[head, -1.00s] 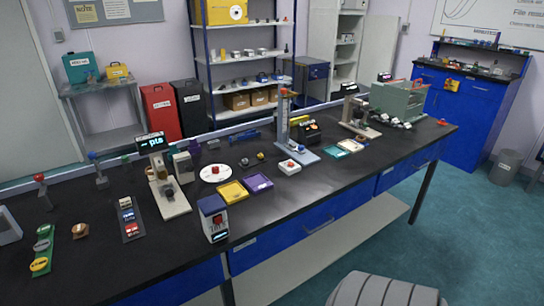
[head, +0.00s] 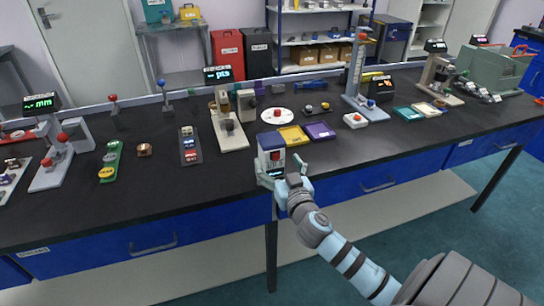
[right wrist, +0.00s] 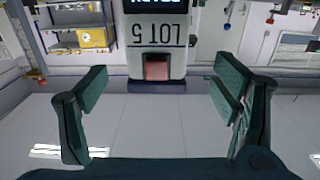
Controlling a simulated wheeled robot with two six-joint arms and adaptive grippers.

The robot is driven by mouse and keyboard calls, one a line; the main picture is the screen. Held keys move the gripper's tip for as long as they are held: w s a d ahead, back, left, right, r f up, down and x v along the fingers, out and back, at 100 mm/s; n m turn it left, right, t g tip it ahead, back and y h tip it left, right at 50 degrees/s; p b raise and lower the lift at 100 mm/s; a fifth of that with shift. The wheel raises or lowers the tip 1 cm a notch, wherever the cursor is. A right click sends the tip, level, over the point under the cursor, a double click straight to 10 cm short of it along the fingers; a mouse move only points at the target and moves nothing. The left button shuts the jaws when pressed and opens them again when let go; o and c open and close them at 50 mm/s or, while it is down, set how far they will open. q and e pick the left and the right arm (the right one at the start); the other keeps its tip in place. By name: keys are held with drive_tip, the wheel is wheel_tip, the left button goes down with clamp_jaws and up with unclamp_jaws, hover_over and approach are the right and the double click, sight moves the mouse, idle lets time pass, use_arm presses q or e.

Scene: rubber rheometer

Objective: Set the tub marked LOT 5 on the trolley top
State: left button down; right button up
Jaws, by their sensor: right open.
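The tub marked LOT 5 (head: 271,143) is a small white box with a dark blue top and a red square on its front. It stands near the front edge of the black bench. Its label reads upside down in the right wrist view (right wrist: 160,35). My right gripper (head: 282,171) is at the tub's front side. In the right wrist view its fingers (right wrist: 157,88) are spread wide, with the tub beyond and between them and no contact visible. My left gripper is out of view. No trolley can be clearly made out; a grey stand (head: 175,27) is at the back wall.
A yellow tray (head: 293,136) and a purple tray (head: 320,131) lie right of the tub. A beige instrument (head: 229,128) and a dark tray of samples (head: 188,146) stand to its left. The bench front left of the tub is bare.

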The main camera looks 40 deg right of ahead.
sight(271, 147)
drive_tip(key=shift+x, duration=1.15)
drive_tip(key=x, duration=0.4)
drive_tip(key=shift+d+r+p, duration=0.15)
drive_tip(key=shift+r+p, duration=0.15)
drive_tip(key=shift+p, duration=0.1)
drive_tip(key=shift+w+d+f, duration=0.1)
drive_tip(key=shift+w+d, duration=0.05)
drive_tip(key=shift+w, duration=0.25)
